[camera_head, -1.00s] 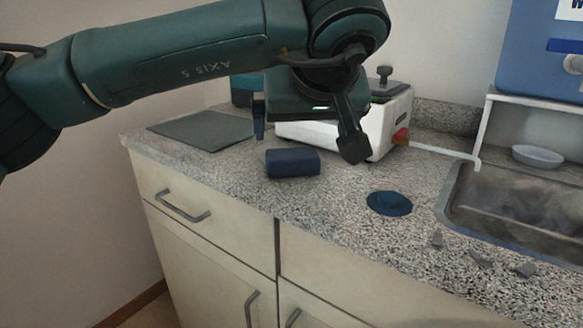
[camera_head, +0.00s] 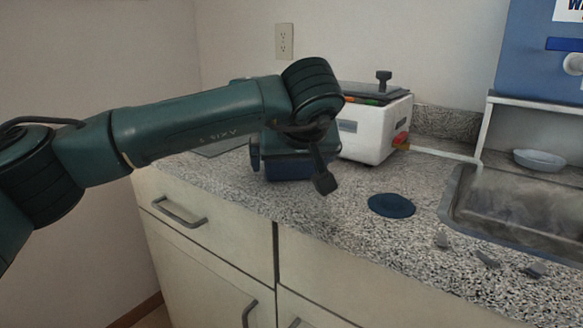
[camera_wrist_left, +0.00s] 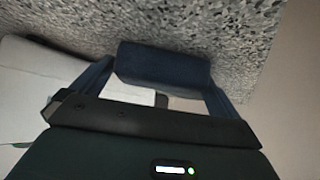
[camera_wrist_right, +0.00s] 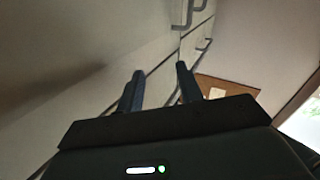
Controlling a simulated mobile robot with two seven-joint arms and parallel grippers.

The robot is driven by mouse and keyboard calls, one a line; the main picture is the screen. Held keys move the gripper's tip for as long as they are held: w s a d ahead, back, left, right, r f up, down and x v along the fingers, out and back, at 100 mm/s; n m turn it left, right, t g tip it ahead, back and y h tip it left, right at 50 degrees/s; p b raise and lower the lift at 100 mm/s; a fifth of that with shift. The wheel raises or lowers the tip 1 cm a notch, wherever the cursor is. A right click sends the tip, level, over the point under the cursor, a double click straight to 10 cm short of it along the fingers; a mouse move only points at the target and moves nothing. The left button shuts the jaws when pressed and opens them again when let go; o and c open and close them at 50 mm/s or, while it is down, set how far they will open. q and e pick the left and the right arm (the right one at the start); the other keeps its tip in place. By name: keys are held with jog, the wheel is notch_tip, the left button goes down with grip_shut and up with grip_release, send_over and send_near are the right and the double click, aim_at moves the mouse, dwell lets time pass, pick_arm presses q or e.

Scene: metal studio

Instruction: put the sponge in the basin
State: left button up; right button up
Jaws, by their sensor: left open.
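The sponge, a dark blue block (camera_head: 287,174), lies on the speckled counter left of centre, partly hidden by my left gripper in the head view. My left gripper (camera_head: 288,166) is open above it, with one finger on each side. The left wrist view shows the sponge (camera_wrist_left: 163,64) between the spread fingers (camera_wrist_left: 162,80); I cannot tell whether they touch it. The basin, a metal sink (camera_head: 449,203), is set in the counter at the right. My right gripper (camera_wrist_right: 160,74) shows only in its wrist view, open and empty, facing cabinet fronts.
A white machine (camera_head: 372,132) stands behind the sponge. A round dark blue disc (camera_head: 391,205) lies between sponge and basin. Several small grey pieces (camera_head: 488,259) lie before the basin. A pale bowl (camera_head: 538,159) and a blue dispenser on a white stand (camera_head: 482,125) are at the back right.

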pick_arm(q)
jog(key=c, duration=0.9)
